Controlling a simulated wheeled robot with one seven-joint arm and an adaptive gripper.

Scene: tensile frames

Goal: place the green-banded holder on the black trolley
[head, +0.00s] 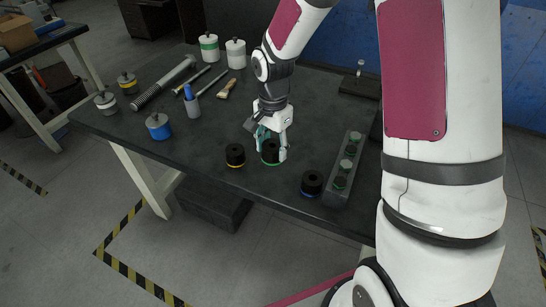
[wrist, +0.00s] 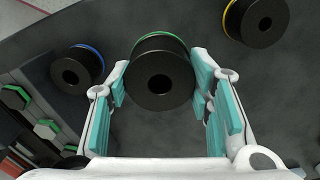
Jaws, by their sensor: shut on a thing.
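The green-banded holder (head: 270,156) is a short black cylinder with a hole in its top and a green ring at its base. It stands upright on or just above the dark table top (head: 320,110), near the front edge; I cannot tell if it touches the table. My gripper (head: 271,148) points down and is shut around it. In the wrist view the holder (wrist: 162,80) sits between the teal pads of my gripper (wrist: 160,90). I cannot make out the black trolley with certainty in either view.
A yellow-banded holder (head: 235,155) stands close on the left, a blue-banded holder (head: 312,184) on the right. Right of that is a grey rack (head: 334,193) with green and white pieces. Another bench (head: 38,42) is at far left.

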